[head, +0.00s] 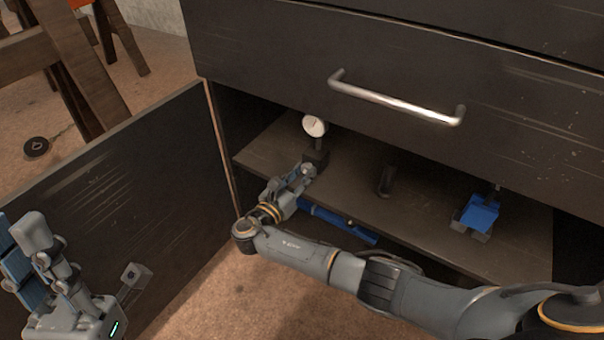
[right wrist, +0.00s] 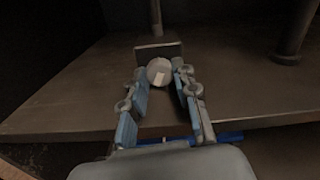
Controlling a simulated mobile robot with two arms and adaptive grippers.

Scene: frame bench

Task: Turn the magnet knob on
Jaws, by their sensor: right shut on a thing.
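The magnet base (head: 316,158) is a small dark block on the cabinet shelf, with a post and a white round dial (head: 314,126) above it. Its knob (right wrist: 159,71) shows in the right wrist view as a pale round disc on the block's front. My right gripper (head: 304,172) reaches into the cabinet, and its two blue-padded fingers are shut on the knob from both sides. The pads hide the knob's edges. My left gripper (head: 35,250) is at the lower left, away from the base and partly cut off by the frame.
The shelf (head: 350,190) also bears a dark upright piece (head: 386,181) and a blue item (head: 478,213) at right. A drawer with a metal handle (head: 395,100) overhangs. The open door (head: 130,180) stands at left.

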